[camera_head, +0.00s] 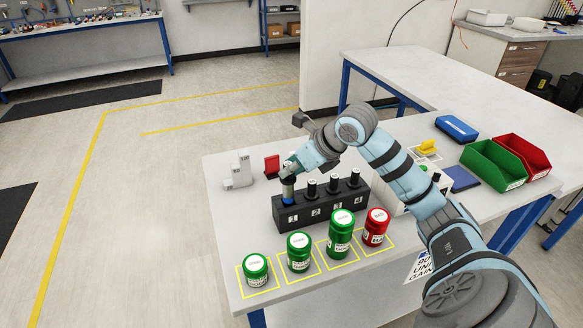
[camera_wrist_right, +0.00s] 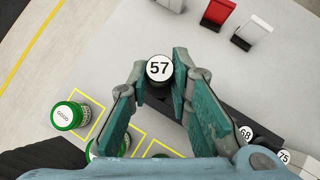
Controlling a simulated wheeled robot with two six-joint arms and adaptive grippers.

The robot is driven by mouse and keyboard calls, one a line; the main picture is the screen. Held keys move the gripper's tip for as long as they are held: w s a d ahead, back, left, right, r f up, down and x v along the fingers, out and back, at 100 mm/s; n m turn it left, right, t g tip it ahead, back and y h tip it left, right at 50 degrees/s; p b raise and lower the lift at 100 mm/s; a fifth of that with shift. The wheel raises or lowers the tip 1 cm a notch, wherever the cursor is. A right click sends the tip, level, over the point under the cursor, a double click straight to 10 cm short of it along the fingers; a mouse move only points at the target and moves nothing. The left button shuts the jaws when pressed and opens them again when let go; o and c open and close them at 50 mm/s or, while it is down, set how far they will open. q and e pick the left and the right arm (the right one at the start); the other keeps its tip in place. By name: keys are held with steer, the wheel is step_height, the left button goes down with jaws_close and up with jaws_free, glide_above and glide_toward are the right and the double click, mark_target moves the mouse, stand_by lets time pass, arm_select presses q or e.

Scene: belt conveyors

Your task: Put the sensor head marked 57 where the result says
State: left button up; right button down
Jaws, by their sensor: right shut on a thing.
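My right gripper (camera_head: 288,176) is shut on the sensor head marked 57 (camera_wrist_right: 159,68), a dark cylinder with a white numbered top. It is at the left end of the black rack (camera_head: 322,207); I cannot tell whether its lower end sits in the slot or just above. Several dark heads stand upright in the rack's other slots; tops marked 68 (camera_wrist_right: 245,133) and 75 (camera_wrist_right: 284,157) show in the wrist view. In front stand three green jars (camera_head: 299,253) and one red jar (camera_head: 375,228); one green label reads GOOD. My left gripper is not in view.
A grey stand (camera_head: 238,171) and a red block (camera_head: 272,166) stand behind the rack. At right are a green bin (camera_head: 492,165), a red bin (camera_head: 524,154) and a blue case (camera_head: 456,128). My right arm partly covers a pale device (camera_head: 397,205). The left rear tabletop is fairly clear.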

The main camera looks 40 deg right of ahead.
mark_target(293, 191)
steer(key=shift+f+b, duration=1.05)
steer(key=shift+f, duration=0.25)
steer(key=shift+f+b, duration=1.05)
steer(key=shift+f, duration=0.2)
steer(key=shift+f, duration=0.1)
steer(key=shift+f+b, duration=0.9)
steer(key=shift+f, duration=0.05)
steer(key=shift+f, duration=0.2)
steer(key=c, duration=1.4)
jaws_free()
